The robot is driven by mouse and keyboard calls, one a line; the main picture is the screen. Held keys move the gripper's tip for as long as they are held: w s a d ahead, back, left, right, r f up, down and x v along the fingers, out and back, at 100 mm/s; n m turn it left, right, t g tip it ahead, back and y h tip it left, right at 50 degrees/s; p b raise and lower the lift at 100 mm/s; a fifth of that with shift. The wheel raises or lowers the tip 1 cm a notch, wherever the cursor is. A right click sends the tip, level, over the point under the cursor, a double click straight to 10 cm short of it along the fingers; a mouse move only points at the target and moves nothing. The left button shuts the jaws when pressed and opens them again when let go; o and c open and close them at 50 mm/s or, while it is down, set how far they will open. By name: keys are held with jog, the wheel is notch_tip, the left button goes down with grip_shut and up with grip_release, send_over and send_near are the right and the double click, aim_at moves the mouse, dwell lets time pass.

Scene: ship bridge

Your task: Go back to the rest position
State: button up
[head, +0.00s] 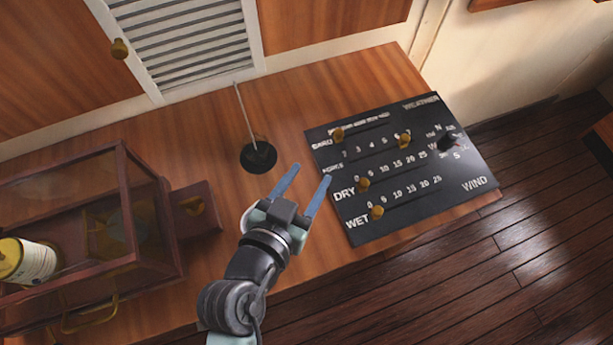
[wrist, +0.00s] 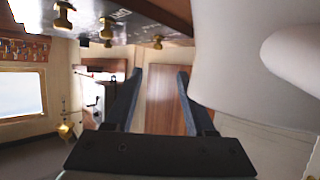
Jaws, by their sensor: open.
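My gripper (head: 308,181) is open, its two blue fingers apart with nothing between them. In the head view it is over the wooden counter (head: 225,117), just left of a black weather board (head: 415,200) with brass knobs and a black wind pointer. The fingers point up the picture, towards the counter's back. In the wrist view the open fingers (wrist: 156,85) show with a brown wooden panel behind them. The board's brass knobs (wrist: 107,27) show upside down along the top of that view.
A glass-sided wooden case (head: 150,215) with a labelled can (head: 28,261) inside stands at the left. A thin rod on a round black base (head: 258,157) stands behind my gripper. A louvred panel (head: 185,45) is at the back. Dark plank floor (head: 480,275) lies at the right.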

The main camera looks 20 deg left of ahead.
dwell(0.4)
jog(key=w+d+r+t, duration=0.15)
jog(key=w+r, duration=0.25)
jog(key=r, duration=0.6)
jog(key=w+d+r+t, duration=0.1)
jog(key=w+r+t, duration=0.2)
jog(key=r, duration=0.7)
jog(key=w+d+r+t, duration=0.1)
jog(key=w+r+t, duration=0.25)
jog(key=r, duration=0.65)
jog(key=s+d+r+n+t+y, duration=0.1)
jog(key=s+r+t, duration=0.2)
jog(key=r, duration=0.9)
jog(key=s+d+r+t+y, duration=0.1)
jog(key=s+r, duration=0.4)
jog(key=r, duration=0.7)
jog(key=shift+d+r+n+t, duration=0.15)
jog(key=shift+d+n+t, duration=0.35)
jog(key=shift+t, duration=0.6)
jog(key=shift+d, duration=0.1)
